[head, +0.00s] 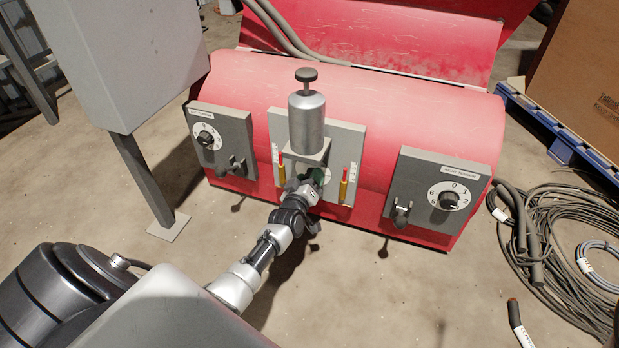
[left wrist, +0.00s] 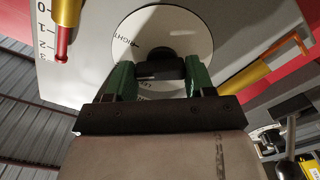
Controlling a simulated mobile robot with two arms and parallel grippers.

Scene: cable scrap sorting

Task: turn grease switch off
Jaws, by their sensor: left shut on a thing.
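The grease switch (left wrist: 160,54) shows in the left wrist view as a small dark knob at the centre of a white round dial plate (left wrist: 133,22) with printed lettering. My left gripper (left wrist: 160,78) has its green fingers on both sides of the knob and is shut on it. In the head view my left gripper (head: 316,177) reaches the lower middle of the grey panel (head: 349,140), under the silver grease canister (head: 307,123). The gripper hides most of the dial plate there. The switch's pointing direction is hard to tell. My right gripper is not in view.
Yellow-and-red indicators (head: 282,176) (head: 343,186) flank the switch closely. Cable coils (head: 570,228) lie on the floor at right.

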